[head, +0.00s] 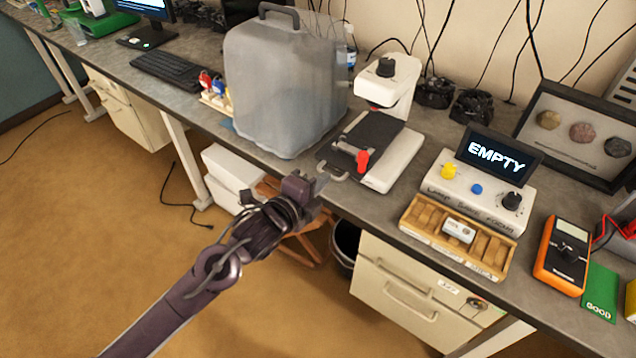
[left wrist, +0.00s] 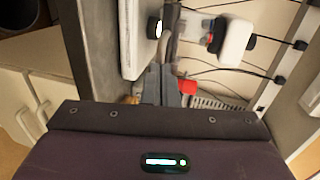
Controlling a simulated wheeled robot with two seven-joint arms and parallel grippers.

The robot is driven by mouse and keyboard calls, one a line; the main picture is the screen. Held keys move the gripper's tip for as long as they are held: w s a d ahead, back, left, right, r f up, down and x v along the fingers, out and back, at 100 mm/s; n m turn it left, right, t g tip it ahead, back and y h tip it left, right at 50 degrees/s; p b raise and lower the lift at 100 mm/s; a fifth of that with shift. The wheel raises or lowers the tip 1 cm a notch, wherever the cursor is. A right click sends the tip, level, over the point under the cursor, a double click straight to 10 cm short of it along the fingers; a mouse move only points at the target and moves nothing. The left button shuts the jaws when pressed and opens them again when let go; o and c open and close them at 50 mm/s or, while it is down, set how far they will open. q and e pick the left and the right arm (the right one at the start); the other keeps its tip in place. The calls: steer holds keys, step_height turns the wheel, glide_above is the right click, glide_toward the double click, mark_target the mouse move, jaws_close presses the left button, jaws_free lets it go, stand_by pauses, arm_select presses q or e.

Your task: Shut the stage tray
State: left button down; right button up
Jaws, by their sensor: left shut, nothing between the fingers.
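The stage tray (head: 362,140) is a flat dark plate on the white base (head: 402,160) of a microscope-like device. It sticks out past the base's left side, with a grey loop handle (head: 331,173) at its near end. A red knob (head: 362,160) stands near its front; red also shows in the left wrist view (left wrist: 188,87). My left gripper (head: 320,184) is just in front of the handle, at the bench's front edge. Its fingers (left wrist: 172,88) are shut and empty. I cannot tell whether they touch the handle. My right gripper is not in view.
A large translucent grey container (head: 285,85) stands left of the device, close to the tray. To the right are a control box with an "EMPTY" screen (head: 497,154), a wooden slotted tray (head: 420,236) and an orange multimeter (head: 562,256). Drawers (head: 425,290) are below the bench.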

mark_target(348, 152)
arm_select(q)
steer(key=b+x, duration=0.1)
steer(key=x, duration=0.2)
steer(key=r+b+x, duration=0.1)
steer(key=x, duration=0.2)
steer(key=b+x, duration=0.1)
steer(key=x, duration=0.2)
steer(key=shift+w+d+r+b, duration=0.3)
steer(key=shift+d+b, duration=0.05)
steer(key=shift+d, duration=0.05)
steer(key=shift+w+d+r, duration=0.1)
steer(key=shift+w+d, duration=0.1)
steer(key=shift+w, duration=0.1)
steer(key=shift+s+r, duration=0.1)
steer(key=shift+r, duration=0.2)
